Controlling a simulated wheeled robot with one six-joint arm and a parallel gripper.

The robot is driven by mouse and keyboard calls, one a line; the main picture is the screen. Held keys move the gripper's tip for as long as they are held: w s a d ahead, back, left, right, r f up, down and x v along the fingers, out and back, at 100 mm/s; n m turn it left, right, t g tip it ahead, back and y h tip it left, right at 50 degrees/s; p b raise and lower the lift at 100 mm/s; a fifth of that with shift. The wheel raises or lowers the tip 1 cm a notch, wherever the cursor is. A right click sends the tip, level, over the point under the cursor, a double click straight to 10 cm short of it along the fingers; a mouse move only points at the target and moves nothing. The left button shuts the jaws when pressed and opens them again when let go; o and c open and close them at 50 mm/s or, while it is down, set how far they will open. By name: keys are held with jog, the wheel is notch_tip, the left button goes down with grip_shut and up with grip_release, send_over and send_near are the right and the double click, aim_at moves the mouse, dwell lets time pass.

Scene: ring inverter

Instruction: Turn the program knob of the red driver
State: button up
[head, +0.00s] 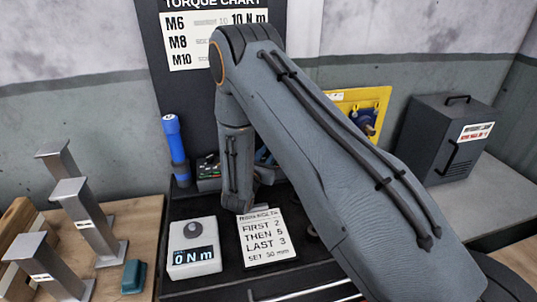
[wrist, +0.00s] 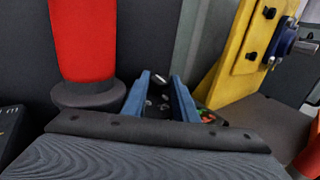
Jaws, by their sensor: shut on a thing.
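The red driver (wrist: 82,40) stands upright at the left of the wrist view, on a round dark foot. It does not show in the head view, where my arm covers much of the bench. My gripper (wrist: 160,80) has two blue fingers, to the right of the red driver in the wrist view. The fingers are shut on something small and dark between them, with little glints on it. I cannot tell whether it is the program knob; no knob is clearly seen. A sliver of blue finger shows behind my arm in the head view.
A blue driver (head: 175,145) stands left of my arm. A torque meter (head: 193,255) reading 0 N m and a program note (head: 264,238) lie in front. A yellow panel (wrist: 255,45) stands close on the right. Metal brackets (head: 85,215) fill the left bench; a dark box (head: 445,140) stands right.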

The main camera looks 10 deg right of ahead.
jog(key=o, duration=1)
jog(key=shift+n+y+p, duration=0.3)
jog(key=shift+y+p, duration=0.1)
